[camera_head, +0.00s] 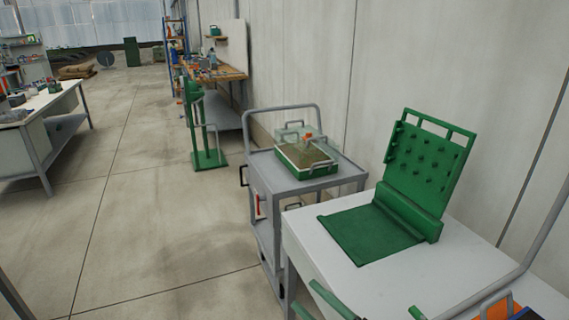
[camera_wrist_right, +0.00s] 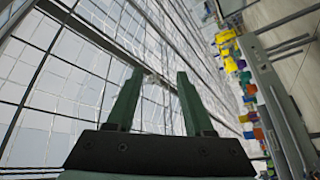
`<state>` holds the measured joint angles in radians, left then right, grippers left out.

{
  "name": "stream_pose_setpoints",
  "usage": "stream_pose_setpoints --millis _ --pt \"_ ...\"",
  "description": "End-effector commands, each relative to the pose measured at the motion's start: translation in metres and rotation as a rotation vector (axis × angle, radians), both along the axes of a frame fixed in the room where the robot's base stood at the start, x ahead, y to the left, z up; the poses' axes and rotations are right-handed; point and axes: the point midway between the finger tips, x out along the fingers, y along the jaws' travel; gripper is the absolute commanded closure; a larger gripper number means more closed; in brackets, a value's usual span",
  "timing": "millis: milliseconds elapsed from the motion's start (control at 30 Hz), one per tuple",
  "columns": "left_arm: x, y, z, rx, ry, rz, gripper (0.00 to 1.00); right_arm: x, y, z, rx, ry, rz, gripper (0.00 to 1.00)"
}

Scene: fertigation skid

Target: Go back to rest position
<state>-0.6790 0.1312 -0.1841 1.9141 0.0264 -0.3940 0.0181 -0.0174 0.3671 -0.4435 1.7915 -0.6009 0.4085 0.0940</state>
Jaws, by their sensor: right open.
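My right gripper (camera_head: 303,294) shows at the bottom edge of the head view. Its green fingers poke up beside the front edge of the white table (camera_head: 350,277). In the right wrist view my right gripper (camera_wrist_right: 156,75) has its two fingers spread well apart, with nothing between them. It points toward a paned glass wall (camera_wrist_right: 60,85). Most of my right arm is out of the head view. A small green tip also shows at the bottom edge, further right; I cannot tell what it belongs to. My left gripper is not clearly in view.
A green pegged fixture (camera_head: 430,158) with a flat mat (camera_head: 368,232) is on the white table. Beyond stands a grey cart (camera_head: 262,170) bearing a green-rimmed tray (camera_head: 306,168). A green stand (camera_head: 207,158) is farther back.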

Motion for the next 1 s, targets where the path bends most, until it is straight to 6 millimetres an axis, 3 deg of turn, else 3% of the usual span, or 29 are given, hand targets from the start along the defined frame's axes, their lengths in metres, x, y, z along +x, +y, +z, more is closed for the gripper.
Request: stream_pose_setpoints --millis 167,300,433,500,633,1000 --pt "0.000 0.000 0.007 0.000 0.000 0.000 0.47 -0.017 -0.057 -0.092 0.190 0.489 -0.315 0.47" --pt "0.000 0.000 0.010 0.000 0.000 0.000 0.47 -0.068 -0.092 -0.173 0.283 0.870 -0.517 0.47" --pt "0.000 0.000 0.012 0.000 0.000 0.000 0.47 -0.120 -0.108 -0.223 0.330 1.129 -0.632 0.47" --pt "0.000 0.000 0.013 0.000 0.000 0.000 0.47 -0.142 -0.112 -0.238 0.344 1.223 -0.669 0.47" --pt "0.000 0.000 0.013 0.000 0.000 0.000 0.47 -0.166 -0.115 -0.253 0.358 1.318 -0.704 0.47" --pt "0.000 0.000 0.013 0.000 0.000 0.000 0.47 -0.170 -0.115 -0.256 0.359 1.333 -0.710 0.47"
